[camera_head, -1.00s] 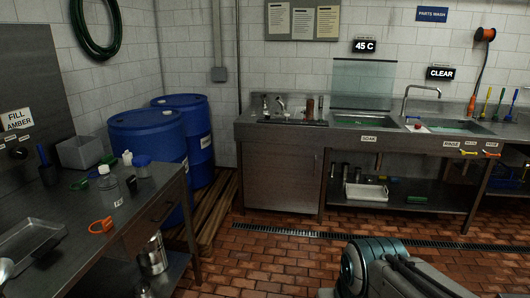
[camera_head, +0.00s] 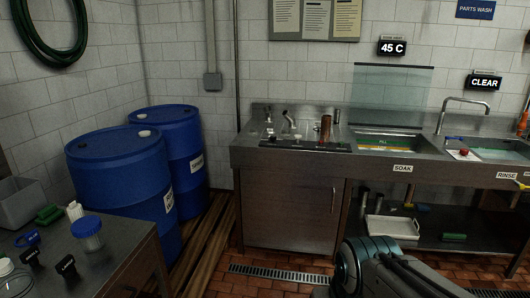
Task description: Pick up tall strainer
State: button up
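On the left end of the steel sink counter (camera_head: 250,150), a dark tray strip (camera_head: 300,145) runs along the front. Behind it stand a reddish-brown upright cylinder (camera_head: 326,128) and several small metal and clear items (camera_head: 289,121). Which of these is the tall strainer, if any, I cannot tell at this size. A teal and grey part of my arm shows at the bottom centre right, in front of the counter. My gripper is out of view.
Two blue drums (camera_head: 122,180) (camera_head: 176,140) stand on wooden slats (camera_head: 206,240) at left. A steel table (camera_head: 128,262) with a jar (camera_head: 88,232) is at lower left. The soak basin (camera_head: 388,143) is right of the tray. Brick floor with a drain grate (camera_head: 270,274) lies in front.

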aim_at(326, 121)
jog(key=z, duration=0.15)
jog(key=i, duration=3.2)
jog(key=z, duration=0.2)
